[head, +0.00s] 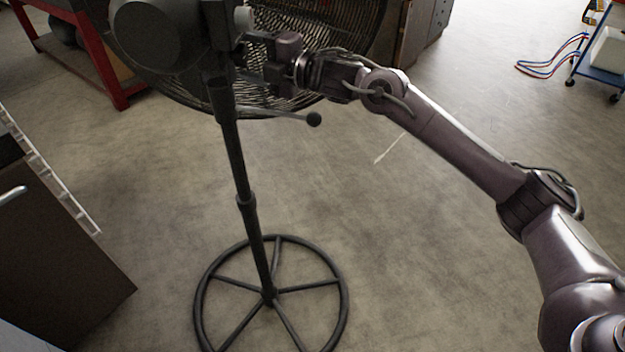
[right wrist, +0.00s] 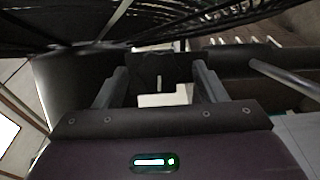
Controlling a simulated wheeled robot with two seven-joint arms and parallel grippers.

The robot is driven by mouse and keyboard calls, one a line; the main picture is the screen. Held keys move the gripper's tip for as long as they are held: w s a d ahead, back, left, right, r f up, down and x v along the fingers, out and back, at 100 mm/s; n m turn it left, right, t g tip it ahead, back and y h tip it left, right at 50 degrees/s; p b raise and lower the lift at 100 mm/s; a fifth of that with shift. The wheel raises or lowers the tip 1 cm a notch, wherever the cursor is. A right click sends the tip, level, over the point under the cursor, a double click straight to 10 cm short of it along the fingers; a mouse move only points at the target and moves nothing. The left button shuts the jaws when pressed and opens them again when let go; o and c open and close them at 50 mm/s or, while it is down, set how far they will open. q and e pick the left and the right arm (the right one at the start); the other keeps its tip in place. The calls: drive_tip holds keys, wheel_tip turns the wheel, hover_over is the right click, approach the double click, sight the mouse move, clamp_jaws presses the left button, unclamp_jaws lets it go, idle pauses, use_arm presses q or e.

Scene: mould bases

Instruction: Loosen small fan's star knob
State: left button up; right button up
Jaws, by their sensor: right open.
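The fan's dark motor housing (head: 160,32) and wire grille (head: 335,30) show at the top of the head view, on a dark pole (head: 240,170) with a round spoked foot. My right gripper (head: 246,58) is open beside the top of the pole, just below a small light grey part (head: 243,18). In the right wrist view my right gripper (right wrist: 160,82) has its fingers apart, with a dark blocky part (right wrist: 155,66) beyond and between them. I cannot tell whether this part is the star knob, or whether the fingers touch it. My left gripper is not in view.
A red-framed bench (head: 122,88) stands at upper left, a dark cabinet (head: 60,265) at lower left, a blue cart (head: 597,75) at upper right. The floor between is mostly clear.

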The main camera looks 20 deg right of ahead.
drive_tip(key=m+p, duration=0.2)
drive_tip(key=p, duration=0.2)
drive_tip(key=m+g+h+p, duration=0.1)
drive_tip(key=m+p, duration=0.1)
drive_tip(key=p, duration=0.2)
drive_tip(key=r+m+g+p, duration=0.1)
drive_tip(key=p, duration=0.3)
drive_tip(key=shift+w+m+p, duration=0.1)
drive_tip(key=shift+m+p, duration=0.3)
drive_tip(key=shift+s+d+f+b, duration=0.35)
drive_tip(key=shift+s+d+b, duration=0.25)
drive_tip(key=shift+b, duration=0.35)
drive_tip(key=b+v, duration=0.2)
drive_tip(key=v, duration=0.4)
drive_tip(key=s+a+f+m+t+h, duration=0.2)
drive_tip(key=s+a+f+m+h, duration=0.1)
drive_tip(key=s+a+f+m, duration=0.3)
drive_tip(key=d+f+m+g+h+b, duration=0.1)
drive_tip(key=d+f+m+h, duration=0.1)
drive_tip(key=f, duration=1.3)
drive_tip(key=d+f+m+g+h+b, duration=0.1)
drive_tip(key=d+f+m+h, duration=0.2)
drive_tip(key=f, duration=1.2)
drive_tip(key=d+m, duration=0.2)
drive_tip(key=d, duration=0.2)
drive_tip(key=shift+s+b, duration=0.3)
drive_tip(key=shift+b, duration=0.1)
drive_tip(key=shift+d, duration=0.15)
